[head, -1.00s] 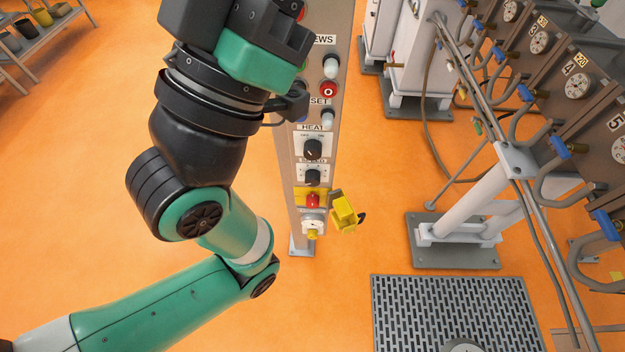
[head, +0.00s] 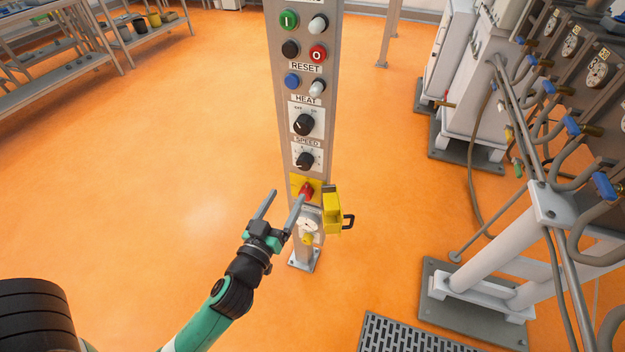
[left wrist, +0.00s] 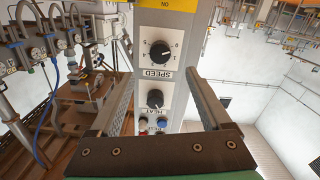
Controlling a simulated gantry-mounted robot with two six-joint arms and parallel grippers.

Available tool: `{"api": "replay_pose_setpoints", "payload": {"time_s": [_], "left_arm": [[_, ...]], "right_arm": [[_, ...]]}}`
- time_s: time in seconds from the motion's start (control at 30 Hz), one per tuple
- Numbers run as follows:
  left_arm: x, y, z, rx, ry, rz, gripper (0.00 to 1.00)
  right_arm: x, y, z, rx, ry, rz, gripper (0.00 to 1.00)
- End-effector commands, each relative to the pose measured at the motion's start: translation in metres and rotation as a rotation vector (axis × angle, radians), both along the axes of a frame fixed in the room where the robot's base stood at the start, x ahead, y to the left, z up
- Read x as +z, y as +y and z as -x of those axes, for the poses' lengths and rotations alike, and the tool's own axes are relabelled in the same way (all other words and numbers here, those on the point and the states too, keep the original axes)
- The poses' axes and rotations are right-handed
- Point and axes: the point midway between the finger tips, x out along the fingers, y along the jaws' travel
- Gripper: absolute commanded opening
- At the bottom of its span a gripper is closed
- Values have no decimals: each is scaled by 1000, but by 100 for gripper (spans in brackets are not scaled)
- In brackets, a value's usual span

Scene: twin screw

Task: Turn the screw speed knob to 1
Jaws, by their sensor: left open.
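The black SPEED knob (head: 305,161) sits on a white plate on the grey control post, below the HEAT knob (head: 303,125). In the left wrist view the speed knob (left wrist: 160,50) appears upside down, with a light pointer mark toward the right of the picture; I cannot read its setting surely. My left gripper (head: 285,194) is open and empty, its two fingers apart, low and left of the speed knob. In the left wrist view the gripper (left wrist: 158,74) points toward the panel, with the knob showing between and beyond the fingertips. My right gripper is not in view.
Below the speed knob are a red switch (head: 307,190) on a yellow plate and an open yellow cover (head: 334,212) sticking out right. Push buttons sit above. Piping and gauges (head: 597,75) stand at the right. The orange floor is free left of the post.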

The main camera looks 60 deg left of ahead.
Motion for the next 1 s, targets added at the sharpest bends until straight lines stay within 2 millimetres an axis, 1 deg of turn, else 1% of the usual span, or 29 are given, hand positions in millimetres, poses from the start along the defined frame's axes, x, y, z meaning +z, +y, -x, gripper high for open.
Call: {"api": "replay_pose_setpoints", "payload": {"time_s": [0.03, 0.17, 0.27, 0.37, 0.6, 0.7, 0.83, 1.0], "left_arm": [[-1, 2, 0, 5, -3, -1, 82], [2, 4, -3, 5, -4, -1, 82], [3, 11, -12, 6, -6, 0, 82], [4, 25, -25, 7, -7, -1, 82], [3, 61, -66, 4, -8, -2, 82], [2, 71, -78, 3, -6, -1, 82], [2, 78, -86, 3, -6, -1, 82], [2, 79, -88, 2, -5, 0, 82]], "right_arm": [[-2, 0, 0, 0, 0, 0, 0], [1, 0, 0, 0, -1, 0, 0], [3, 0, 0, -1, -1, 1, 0], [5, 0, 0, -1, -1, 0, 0], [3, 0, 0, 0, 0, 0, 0], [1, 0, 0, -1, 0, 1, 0], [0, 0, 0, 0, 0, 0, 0], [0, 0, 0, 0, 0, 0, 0]]}}
